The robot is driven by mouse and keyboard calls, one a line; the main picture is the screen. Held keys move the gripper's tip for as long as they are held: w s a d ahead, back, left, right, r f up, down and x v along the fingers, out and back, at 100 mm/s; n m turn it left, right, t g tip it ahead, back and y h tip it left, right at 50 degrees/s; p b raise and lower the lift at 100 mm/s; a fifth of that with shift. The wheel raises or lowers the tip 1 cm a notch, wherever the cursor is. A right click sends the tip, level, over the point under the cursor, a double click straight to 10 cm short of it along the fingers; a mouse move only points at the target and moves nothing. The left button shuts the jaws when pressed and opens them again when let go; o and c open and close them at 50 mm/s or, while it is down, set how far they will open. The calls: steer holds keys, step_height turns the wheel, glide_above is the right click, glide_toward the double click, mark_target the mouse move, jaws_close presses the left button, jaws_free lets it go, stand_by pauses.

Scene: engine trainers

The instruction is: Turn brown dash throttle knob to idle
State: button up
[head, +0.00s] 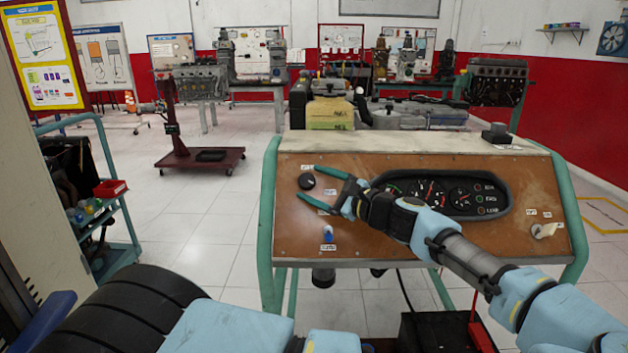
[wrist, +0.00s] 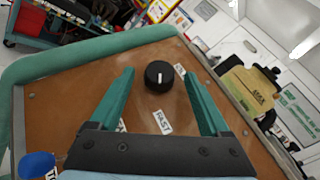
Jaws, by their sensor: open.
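The throttle knob (head: 306,182) is a round black knob at the upper left of the brown dash panel (head: 345,240). In the wrist view the knob (wrist: 159,76) shows a short white pointer line on its face. A FAST label (wrist: 163,121) lies just below it there, and another label (wrist: 180,69) is partly hidden by the right finger. My gripper (head: 309,180) reaches in from the right with its green fingers spread. In the wrist view the knob sits between the fingertips of my gripper (wrist: 158,72), with a visible gap on both sides. I cannot tell the remaining depth.
A blue knob (head: 328,236) sits lower on the panel. A gauge cluster (head: 440,195) is to the right, behind my arm, and a white key-like switch (head: 544,230) is at far right. Green tubing (head: 268,225) frames the panel's left edge. An engine stands behind.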

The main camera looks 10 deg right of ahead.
steer(key=shift+w+a, duration=0.2)
steer(key=shift+w, duration=0.05)
jaws_close()
stand_by(0.6)
